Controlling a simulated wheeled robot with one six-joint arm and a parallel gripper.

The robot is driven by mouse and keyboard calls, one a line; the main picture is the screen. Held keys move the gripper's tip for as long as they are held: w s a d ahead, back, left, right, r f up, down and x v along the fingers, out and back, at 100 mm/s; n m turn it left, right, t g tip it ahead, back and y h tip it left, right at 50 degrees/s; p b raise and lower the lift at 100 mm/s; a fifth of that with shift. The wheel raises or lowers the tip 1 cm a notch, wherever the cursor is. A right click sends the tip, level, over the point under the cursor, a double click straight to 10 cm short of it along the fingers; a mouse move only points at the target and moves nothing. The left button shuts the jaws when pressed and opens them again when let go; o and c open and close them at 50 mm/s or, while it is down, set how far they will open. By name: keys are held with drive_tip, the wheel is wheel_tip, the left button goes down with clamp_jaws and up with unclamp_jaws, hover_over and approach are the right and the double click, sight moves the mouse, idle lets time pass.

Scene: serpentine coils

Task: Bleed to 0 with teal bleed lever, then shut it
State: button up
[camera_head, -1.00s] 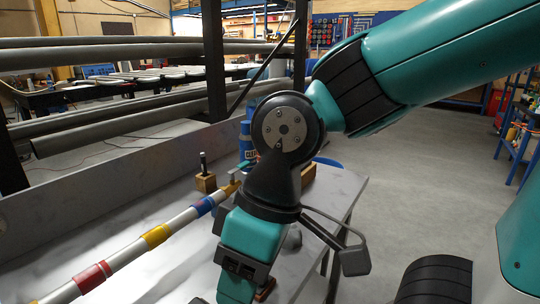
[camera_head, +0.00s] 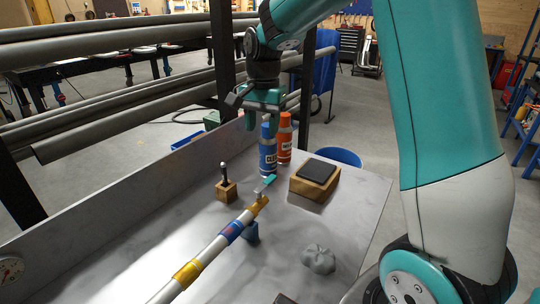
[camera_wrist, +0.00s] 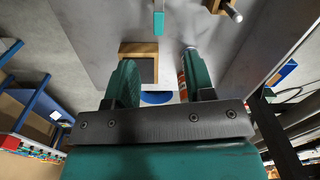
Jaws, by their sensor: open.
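The teal bleed lever (camera_head: 270,180) sits at the far end of a white pipe (camera_head: 208,256) with yellow and blue bands. It also shows at the top of the wrist view (camera_wrist: 158,22). My gripper (camera_head: 264,118) is open and empty, above and beyond the lever, near the bottles. In the wrist view, its two teal fingers (camera_wrist: 158,62) stand apart, with the lever ahead of them and not between them. A round gauge (camera_head: 11,269) is at the left edge of the head view; its reading is too small to tell.
A blue bottle (camera_head: 267,152) and an orange bottle (camera_head: 285,142) stand below my gripper. A wooden block with a dark pad (camera_head: 315,182) is right of the lever, a small block with a peg (camera_head: 226,190) left. A grey lump (camera_head: 318,259) lies nearer.

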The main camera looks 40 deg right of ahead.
sight(270, 178)
drive_tip(key=d+f+p, duration=0.1)
drive_tip(key=f, duration=0.4)
drive_tip(key=w+d+f+m+p, duration=0.1)
drive_tip(key=f, duration=0.5)
drive_tip(key=d+f+m+p, duration=0.1)
drive_tip(key=f+p, duration=0.1)
drive_tip(key=f, duration=0.4)
drive_tip(key=shift+w+d, duration=0.35)
drive_tip(key=shift+w, duration=0.05)
clamp_jaws()
